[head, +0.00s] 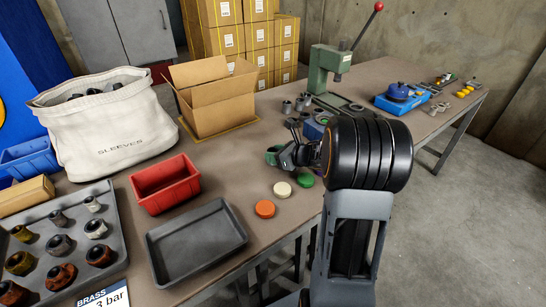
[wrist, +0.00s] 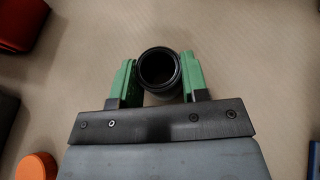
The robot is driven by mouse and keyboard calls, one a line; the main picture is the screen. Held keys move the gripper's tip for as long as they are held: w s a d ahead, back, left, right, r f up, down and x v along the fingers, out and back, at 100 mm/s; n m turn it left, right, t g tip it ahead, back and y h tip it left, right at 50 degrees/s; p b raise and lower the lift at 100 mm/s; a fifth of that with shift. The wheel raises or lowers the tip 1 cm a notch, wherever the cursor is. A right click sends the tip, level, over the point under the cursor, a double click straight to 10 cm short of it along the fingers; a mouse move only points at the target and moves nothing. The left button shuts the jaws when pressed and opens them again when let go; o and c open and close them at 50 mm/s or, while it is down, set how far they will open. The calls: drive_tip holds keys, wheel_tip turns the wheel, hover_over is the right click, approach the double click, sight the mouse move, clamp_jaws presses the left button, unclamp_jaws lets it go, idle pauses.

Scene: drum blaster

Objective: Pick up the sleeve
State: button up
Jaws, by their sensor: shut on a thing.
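In the wrist view a dark grey, hollow cylindrical sleeve (wrist: 160,70) stands between the green fingers of my gripper (wrist: 158,78). The fingers are shut on it, one on each side, and its open round end faces the camera. Brown table top shows around it. In the head view my gripper (head: 285,156) is over the table, left of the black arm joint. The sleeve in the fingers is too small and hidden there to make out clearly.
Orange (head: 265,209), cream (head: 282,189) and green (head: 305,179) discs lie near the gripper. A red bin (head: 166,184), an empty grey tray (head: 196,243) and an open cardboard box (head: 215,97) stand left. A green press (head: 329,70) and loose grey sleeves (head: 287,107) stand behind.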

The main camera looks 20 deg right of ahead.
drive_tip(key=shift+c, duration=0.7)
drive_tip(key=shift+r, duration=0.1)
